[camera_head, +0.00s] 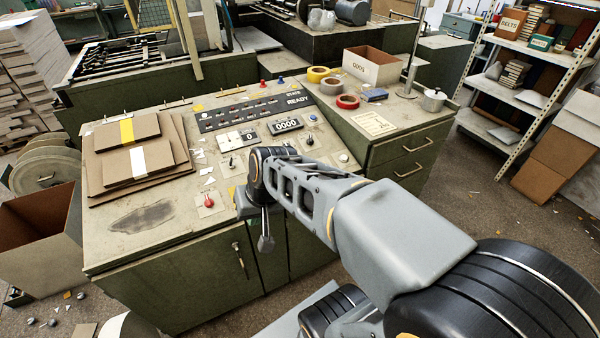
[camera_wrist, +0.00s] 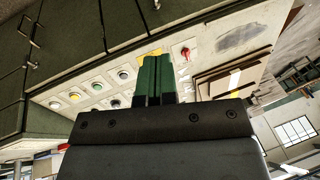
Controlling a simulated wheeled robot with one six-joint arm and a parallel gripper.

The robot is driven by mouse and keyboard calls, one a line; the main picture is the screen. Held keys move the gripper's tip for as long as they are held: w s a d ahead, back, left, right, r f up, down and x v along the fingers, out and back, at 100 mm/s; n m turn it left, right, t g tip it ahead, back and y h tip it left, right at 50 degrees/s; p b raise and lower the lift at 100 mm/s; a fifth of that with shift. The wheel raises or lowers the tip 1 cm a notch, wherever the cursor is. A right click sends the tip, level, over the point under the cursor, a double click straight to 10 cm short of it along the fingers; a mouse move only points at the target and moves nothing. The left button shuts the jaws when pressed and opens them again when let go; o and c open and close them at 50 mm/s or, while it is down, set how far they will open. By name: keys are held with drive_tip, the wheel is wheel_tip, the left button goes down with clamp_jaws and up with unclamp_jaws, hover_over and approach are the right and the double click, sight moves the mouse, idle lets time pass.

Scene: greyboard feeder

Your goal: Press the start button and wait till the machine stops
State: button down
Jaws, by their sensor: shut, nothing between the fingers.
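The console (camera_head: 150,215) has a slanted panel whose state display (camera_head: 297,100) reads READY and whose counter (camera_head: 287,125) reads 0000. My gripper (camera_head: 266,243) is shut and empty, pointing down at the console's front edge. In the wrist view its green fingers (camera_wrist: 154,60) are together, over the edge near a yellow patch. Labels are too small to read. My arm hides part of this row in the head view.
A red knob (camera_head: 209,202) stands on the panel left of my gripper. Stacked greyboard sheets (camera_head: 140,150) lie on the left. Tape rolls (camera_head: 347,101), an open box (camera_head: 374,68) and a metal pot (camera_head: 433,100) stand on the right. A shelf (camera_head: 520,95) stands farther right.

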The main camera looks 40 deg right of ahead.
drive_tip(key=w+d+f+m+t+y+p, duration=0.1)
drive_tip(key=w+d+m+t+y, duration=0.1)
drive_tip(key=w+d+m, duration=0.5)
drive_tip(key=w+d+m+t+y+p, duration=0.1)
drive_tip(key=w+d+m+t, duration=0.15)
drive_tip(key=w+m, duration=0.4)
drive_tip(key=w+d+f+m+t+h, duration=0.2)
drive_tip(key=d+m, duration=0.3)
drive_tip(key=d, duration=0.4)
drive_tip(key=w+d+f+m+t+h+p, duration=0.1)
drive_tip(key=w+d+f+m+t+h, duration=0.1)
drive_tip(key=d, duration=0.7)
wheel_tip(320, 180, down, 3)
drive_tip(key=w+m+h, duration=0.1)
drive_tip(key=w+m, duration=0.1)
drive_tip(key=m, duration=0.1)
drive_tip(key=shift+w+f, duration=0.2)
drive_tip(key=shift+f, duration=0.1)
drive_tip(key=f+b, duration=0.1)
drive_tip(key=f, duration=0.1)
drive_tip(key=w+f, duration=0.1)
drive_tip(key=f, duration=0.1)
drive_tip(key=f+b, duration=0.1)
drive_tip(key=f, duration=0.1)
drive_tip(key=shift+w+d+f+b, duration=0.1)
drive_tip(key=shift+w+f+b, duration=0.2)
drive_tip(key=shift+w+f, duration=0.05)
drive_tip(key=shift+w+f+b, duration=0.25)
drive_tip(key=shift+f+b, duration=0.55)
drive_tip(key=shift+b, duration=0.25)
